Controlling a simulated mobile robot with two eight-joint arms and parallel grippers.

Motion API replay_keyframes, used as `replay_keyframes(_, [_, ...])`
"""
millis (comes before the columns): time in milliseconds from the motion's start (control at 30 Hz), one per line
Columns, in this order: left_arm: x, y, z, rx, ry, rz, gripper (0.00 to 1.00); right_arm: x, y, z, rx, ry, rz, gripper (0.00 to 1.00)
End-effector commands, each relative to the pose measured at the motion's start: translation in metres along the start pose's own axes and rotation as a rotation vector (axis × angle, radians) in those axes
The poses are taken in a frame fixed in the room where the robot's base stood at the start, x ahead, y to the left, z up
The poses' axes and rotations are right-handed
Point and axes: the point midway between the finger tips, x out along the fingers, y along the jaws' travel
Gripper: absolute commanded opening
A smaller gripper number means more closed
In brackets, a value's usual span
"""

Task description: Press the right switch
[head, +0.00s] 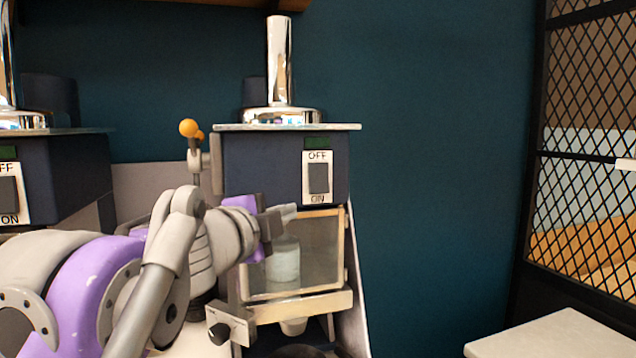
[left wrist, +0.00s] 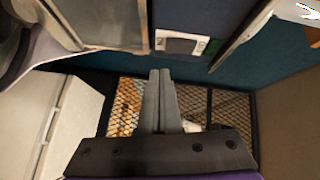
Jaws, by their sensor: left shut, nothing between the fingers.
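The right switch (head: 317,178) is a dark rocker on a white plate marked OFF above and ON below. It sits on the front of the right dark blue machine (head: 262,165). In the left wrist view the switch plate (left wrist: 181,44) shows beyond and a little right of the fingertips. My left gripper (head: 289,212) is shut and empty, below and left of the switch and apart from it in the picture, in front of the glass-fronted box. Its closed fingers (left wrist: 160,74) point forward in the left wrist view. My right gripper is in neither view.
A left machine with a similar switch (head: 8,195) stands at the left edge. A glass-fronted box (head: 330,250) with a pale container (head: 283,262) inside is below the right switch. An orange-knobbed lever (head: 188,128) stands left of the right machine. A mesh partition (head: 590,150) is at right.

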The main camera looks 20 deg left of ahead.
Motion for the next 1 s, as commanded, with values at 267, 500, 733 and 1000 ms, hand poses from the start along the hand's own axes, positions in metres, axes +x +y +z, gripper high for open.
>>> replay_keyframes(267, [-0.010,-0.022,-0.026,0.121,0.099,0.035,0.00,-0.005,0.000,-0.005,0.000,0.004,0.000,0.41])
replay_keyframes(500, [-0.010,-0.021,-0.026,0.121,0.100,0.036,0.00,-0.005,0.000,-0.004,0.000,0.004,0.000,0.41])
replay_keyframes(733, [0.002,-0.022,-0.028,0.120,0.103,0.035,0.00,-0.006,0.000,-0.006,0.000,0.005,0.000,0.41])
replay_keyframes(1000, [0.056,-0.021,-0.033,0.120,0.102,0.034,0.00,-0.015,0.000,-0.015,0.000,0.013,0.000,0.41])
